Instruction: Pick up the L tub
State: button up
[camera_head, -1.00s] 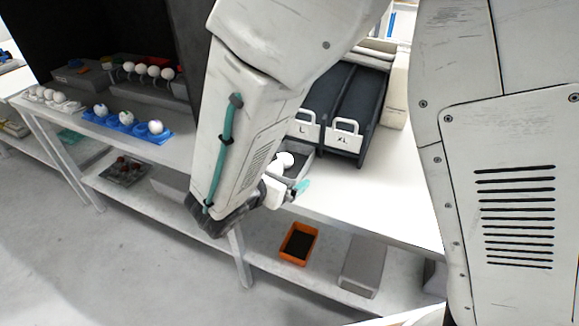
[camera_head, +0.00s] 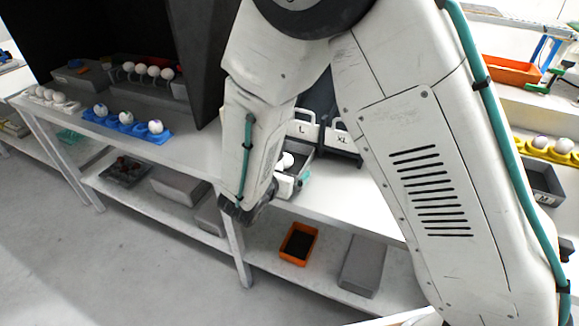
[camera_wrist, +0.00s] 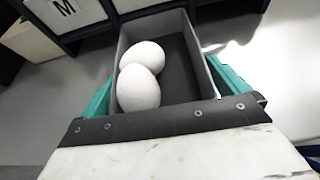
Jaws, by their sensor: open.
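A grey open tub (camera_wrist: 182,62) holding two white eggs (camera_wrist: 140,88) fills the middle of the wrist view. No letter shows on it. In the head view this tub (camera_head: 306,163) stands on the white table, in front of the dark lane with the L sign (camera_head: 303,128). My gripper (camera_wrist: 165,88) has its teal fingers apart, one on each side of the tub near its close end. I cannot tell whether they touch its walls. In the head view my gripper (camera_head: 290,184) is at the tub's near side, partly hidden by my arm.
An XL sign (camera_head: 342,139) stands right of the L sign; an M sign (camera_wrist: 65,8) shows in the wrist view. A blue egg tray (camera_head: 126,122) sits left. An orange bin (camera_head: 299,243) and grey box (camera_head: 361,266) are on the lower shelf. A yellow egg tray (camera_head: 548,150) is right.

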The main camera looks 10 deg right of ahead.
jog(key=shift+w+d+f, duration=0.3)
jog(key=shift+w+d, duration=0.05)
jog(key=shift+w, duration=0.2)
jog(key=c, duration=0.8)
jog(key=shift+r, duration=0.1)
